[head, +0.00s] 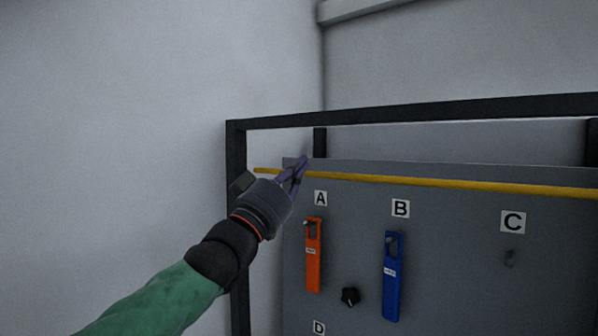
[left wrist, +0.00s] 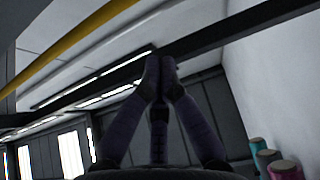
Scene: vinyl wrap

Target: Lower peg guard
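A yellow bar (head: 430,182), which looks like the peg guard, runs across the upper part of the grey board (head: 450,255), above the labels A, B and C. My left gripper (head: 302,163) is at the bar's left end, its fingers overlapping the bar in the head view and its tips just above it. In the left wrist view its fingertips (left wrist: 158,72) meet with nothing seen between them. The yellow bar (left wrist: 75,42) passes to the upper left there, apart from the fingers. I cannot tell whether the gripper touches the bar. My right gripper is not in view.
An orange tool (head: 313,270) hangs under A and a blue tool (head: 392,290) under B. A black knob (head: 350,296) sits between the tools. A black frame (head: 400,112) surrounds the board. Free room lies left of it.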

